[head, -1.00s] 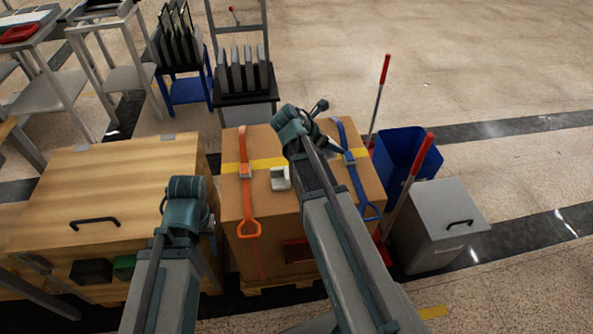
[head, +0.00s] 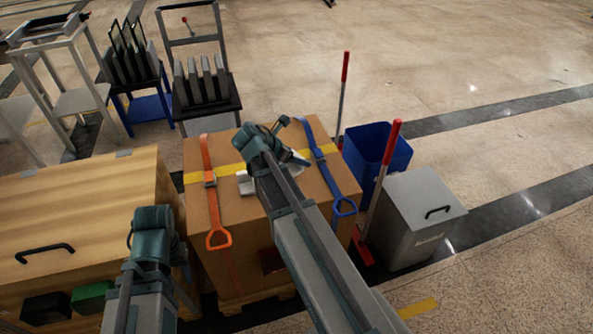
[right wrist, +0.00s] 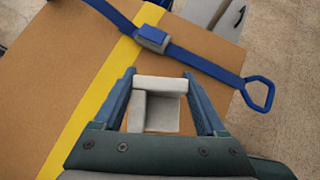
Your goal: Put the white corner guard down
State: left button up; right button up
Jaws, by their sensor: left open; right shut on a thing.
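A white corner guard (right wrist: 158,103) is between the fingers of my right gripper (right wrist: 160,100), which is shut on it. In the head view my right gripper (head: 298,161) is over the top of the cardboard box (head: 237,250), just left of the blue strap (head: 320,160); my arm hides part of it. I cannot tell whether the held guard touches the box. A second pale guard (head: 245,183) lies on the box by the orange strap (head: 212,190). My left gripper is at the lower left, beside the box; its wrist (head: 152,235) shows but its fingertips are hidden.
Yellow tape (right wrist: 100,95) crosses the box top. A wooden crate (head: 80,210) stands at left. A blue bin (head: 377,150), a grey lidded bin (head: 410,215) and red-handled tools (head: 383,175) stand at right. Racks with grey panels (head: 200,85) stand behind.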

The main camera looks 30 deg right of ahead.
aim_at(295, 165)
notch_tip(295, 165, down, 4)
jog(key=b, duration=0.3)
jog(key=shift+r+b, duration=0.2)
jog(key=shift+b, duration=0.15)
jog(key=shift+f, duration=0.15)
jog(key=o, duration=1.2)
jog(key=shift+o, duration=0.2)
